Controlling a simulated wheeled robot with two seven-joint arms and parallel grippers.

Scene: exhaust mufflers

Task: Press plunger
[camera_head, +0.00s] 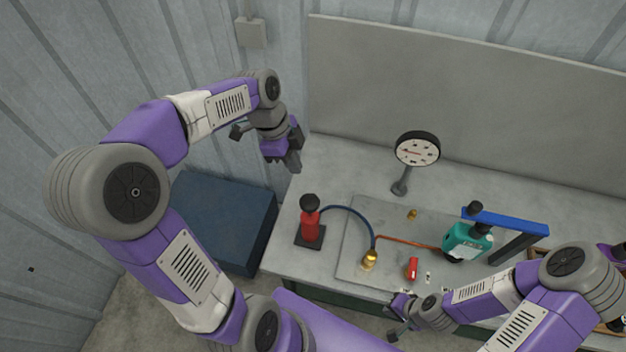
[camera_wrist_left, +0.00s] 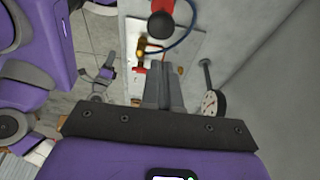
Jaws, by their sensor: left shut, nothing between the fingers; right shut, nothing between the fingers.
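The plunger is a red cylinder with a black knob (camera_head: 309,218) on a black base, at the left end of the bench. Its black knob and red body also show at the top of the left wrist view (camera_wrist_left: 161,24). My left gripper (camera_head: 292,168) is shut and empty, above and behind the plunger and apart from it. Its closed fingers show in the left wrist view (camera_wrist_left: 163,88). My right gripper (camera_head: 394,338) is shut and empty near the bench's front edge, well away from the plunger.
A blue hose (camera_head: 350,212) runs from the plunger to a brass fitting (camera_head: 370,260) on a metal plate (camera_head: 352,246). A dial gauge (camera_head: 417,149) stands behind. A teal device (camera_head: 466,241) with a blue bar (camera_head: 508,221) is at right. A dark blue box (camera_head: 222,215) stands left of the bench.

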